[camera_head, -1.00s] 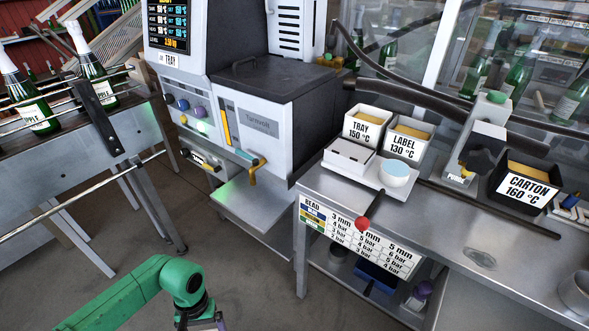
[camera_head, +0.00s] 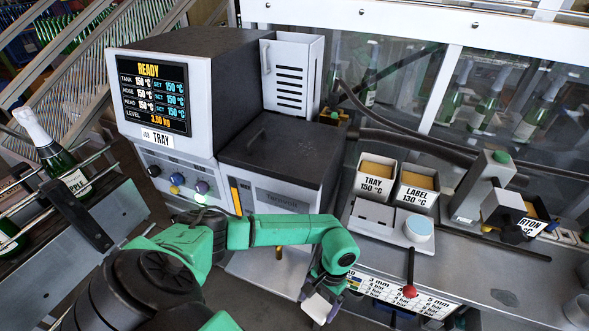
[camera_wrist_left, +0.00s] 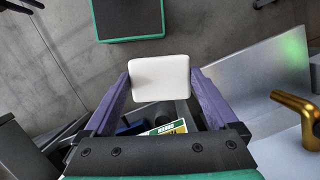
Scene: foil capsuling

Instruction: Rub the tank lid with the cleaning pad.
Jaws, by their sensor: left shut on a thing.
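The tank lid (camera_head: 284,148) is the dark top with a handle on the grey melter unit, right of the display cabinet. It is closed and nothing lies on it. My left gripper (camera_head: 322,303) is low in front of the bench edge, below and to the right of the lid and apart from it. In the left wrist view the purple fingers (camera_wrist_left: 160,92) are shut on a white cleaning pad (camera_wrist_left: 160,78). The pad also shows in the head view (camera_head: 317,308). My right gripper is out of view.
The display cabinet (camera_head: 152,95) reads READY and 150 °C. A brass nozzle (camera_wrist_left: 295,112) shows near my left gripper.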

